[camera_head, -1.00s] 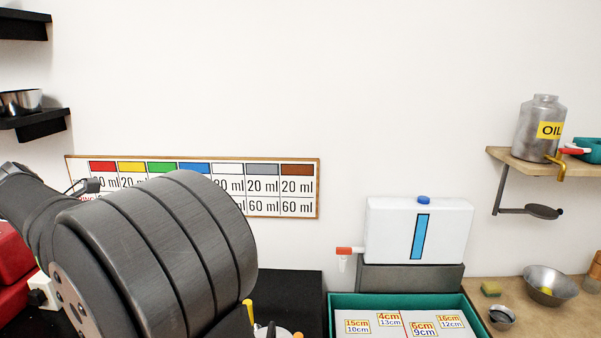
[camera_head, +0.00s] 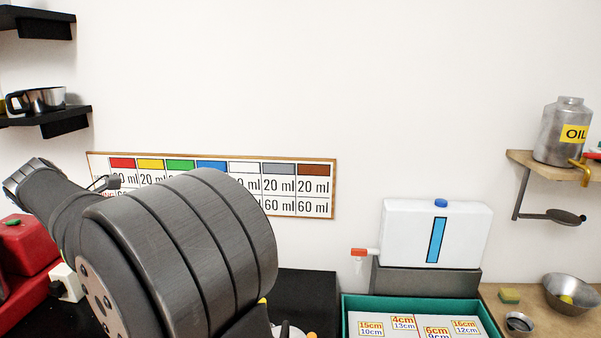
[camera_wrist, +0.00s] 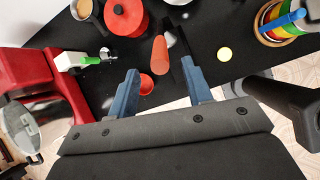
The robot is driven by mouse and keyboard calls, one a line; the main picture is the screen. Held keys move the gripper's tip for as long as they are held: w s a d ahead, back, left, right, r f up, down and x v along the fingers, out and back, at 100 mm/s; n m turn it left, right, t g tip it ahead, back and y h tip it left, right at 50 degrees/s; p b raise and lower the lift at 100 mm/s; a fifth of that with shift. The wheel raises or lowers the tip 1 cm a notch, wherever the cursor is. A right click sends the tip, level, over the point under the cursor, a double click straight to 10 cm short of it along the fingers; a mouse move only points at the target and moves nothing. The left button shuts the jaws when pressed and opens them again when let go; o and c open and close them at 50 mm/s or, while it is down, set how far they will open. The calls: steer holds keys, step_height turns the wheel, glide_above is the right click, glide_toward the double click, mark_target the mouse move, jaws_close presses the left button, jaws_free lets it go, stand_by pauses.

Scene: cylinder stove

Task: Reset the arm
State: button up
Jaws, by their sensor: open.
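My gripper (camera_wrist: 160,66) shows in the wrist view as two blue fingers set wide apart. It is open, with nothing held between the fingers. An orange-red elongated object (camera_wrist: 153,64) and a small red round piece (camera_wrist: 146,84) lie on the black counter (camera_wrist: 205,30) beyond the fingers. Whether the fingers are near them in height I cannot tell. In the head view my dark grey arm fills the lower left, and the gripper is out of sight there.
A red pot (camera_wrist: 126,18), a red appliance (camera_wrist: 62,92) and stacked coloured rings (camera_wrist: 280,24) surround the gripper's area. In the head view a white tank (camera_head: 410,235) stands behind a green-rimmed tray (camera_head: 350,302). A shelf (camera_head: 530,163) holds an oil container (camera_head: 562,130).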

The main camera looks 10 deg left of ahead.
steer(key=x, duration=0.7)
steer(key=shift+f, duration=0.1)
steer(key=shift+s+f, duration=0.2)
steer(key=shift+f, duration=0.1)
steer(key=s+f+t, duration=0.4)
steer(key=f+t, duration=0.2)
steer(key=f, duration=0.1)
steer(key=s+f+t, duration=0.5)
steer(key=f, duration=0.3)
steer(key=shift+f+t, duration=0.3)
steer(key=shift+t, duration=0.1)
steer(key=shift+r, duration=0.1)
